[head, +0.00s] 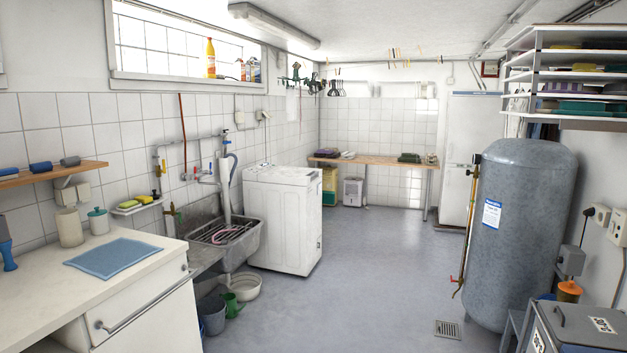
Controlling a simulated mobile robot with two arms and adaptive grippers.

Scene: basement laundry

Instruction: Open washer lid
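A white top-loading washer (283,220) stands against the left wall, just beyond the sink. Its lid (283,175) on top looks shut and lies flat. A control strip seems to run along the back of the top, too small to make out. Neither of my grippers is in the head view, and the washer is some way off across the floor.
A grey sink (228,245) stands on the near side of the washer, with buckets (212,316) and a basin (245,286) on the floor below. A white counter (135,258) is at front left. A grey tank (525,225) stands right. The middle floor (375,270) is clear.

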